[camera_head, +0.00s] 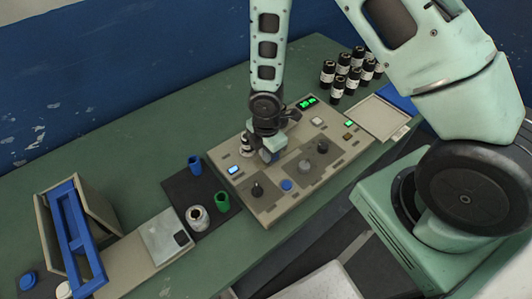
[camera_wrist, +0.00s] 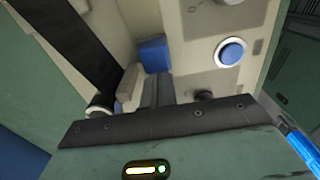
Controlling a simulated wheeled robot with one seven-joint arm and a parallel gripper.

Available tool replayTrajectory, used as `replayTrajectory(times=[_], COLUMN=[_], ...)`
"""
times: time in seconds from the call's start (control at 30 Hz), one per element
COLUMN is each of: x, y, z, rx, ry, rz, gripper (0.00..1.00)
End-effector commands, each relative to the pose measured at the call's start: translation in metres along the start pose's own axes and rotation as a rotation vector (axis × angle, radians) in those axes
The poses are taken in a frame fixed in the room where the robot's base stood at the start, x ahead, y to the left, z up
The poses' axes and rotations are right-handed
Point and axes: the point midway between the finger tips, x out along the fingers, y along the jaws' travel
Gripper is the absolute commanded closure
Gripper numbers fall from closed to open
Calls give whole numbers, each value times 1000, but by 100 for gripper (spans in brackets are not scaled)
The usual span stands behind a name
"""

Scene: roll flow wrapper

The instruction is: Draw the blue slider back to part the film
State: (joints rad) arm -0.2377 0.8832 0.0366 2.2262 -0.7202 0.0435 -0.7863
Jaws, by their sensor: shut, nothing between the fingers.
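My gripper (camera_head: 268,152) is low over the middle of the beige control panel (camera_head: 300,205), pointing down. In the wrist view its grey fingers (camera_wrist: 153,92) are together with nothing between them. A blue block (camera_wrist: 153,55), which looks like the slider, is just beyond the fingertips; I cannot tell whether they touch it. In the head view my gripper largely hides that spot. A round blue button (camera_wrist: 230,52) with a white ring is to the right of the block; it also shows in the head view (camera_head: 286,184). I cannot make out the film.
Black knobs (camera_head: 257,190) and a lit green display (camera_head: 307,102) are on the panel. To its left a dark mat (camera_head: 180,186) holds a blue cup (camera_head: 195,165), a green cup (camera_head: 222,202) and a roll (camera_head: 197,217). A blue frame (camera_head: 71,238) is far left; several black bottles (camera_head: 338,88) stand behind.

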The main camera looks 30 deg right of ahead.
Motion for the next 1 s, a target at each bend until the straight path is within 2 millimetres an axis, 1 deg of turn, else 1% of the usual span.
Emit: replayTrajectory(times=[1.0], x=[-1], y=[0], z=[59], rx=[2], ry=[-1], rz=[0], gripper=[100])
